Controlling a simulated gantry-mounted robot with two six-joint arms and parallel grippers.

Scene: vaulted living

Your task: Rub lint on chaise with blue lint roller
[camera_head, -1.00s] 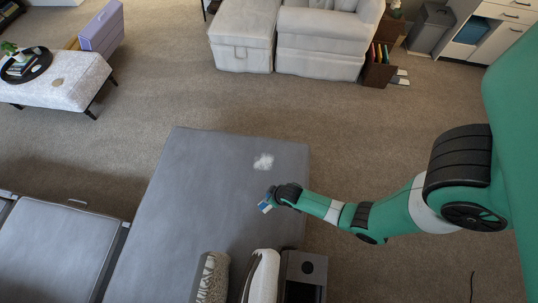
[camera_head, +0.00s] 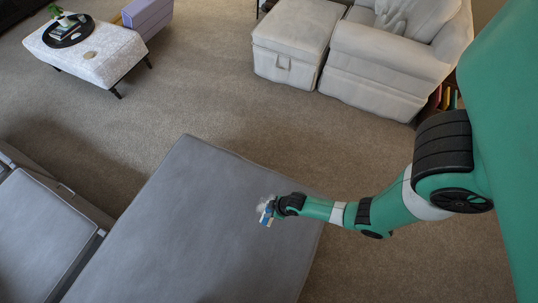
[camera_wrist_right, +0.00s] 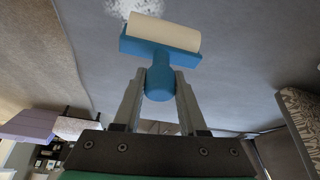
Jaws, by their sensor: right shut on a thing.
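The grey chaise (camera_head: 190,220) fills the lower middle of the head view. A white patch of lint (camera_head: 266,202) lies on it, partly hidden behind my right gripper (camera_head: 278,207). That gripper is shut on the blue lint roller (camera_head: 266,216). In the right wrist view, my right gripper (camera_wrist_right: 158,90) grips the blue handle of the lint roller (camera_wrist_right: 160,58), whose cream roll faces away from me. The lint (camera_wrist_right: 132,8) shows just beyond the roll at the top edge, on the grey chaise (camera_wrist_right: 240,60). I cannot tell whether the roll touches the surface. My left gripper is not in view.
Grey seating (camera_head: 45,240) stands to the left of the chaise. A patterned pillow (camera_wrist_right: 300,115) is at the right in the wrist view. A light armchair (camera_head: 390,60) and ottoman (camera_head: 295,45) stand at the back. Carpet (camera_head: 200,100) lies open between.

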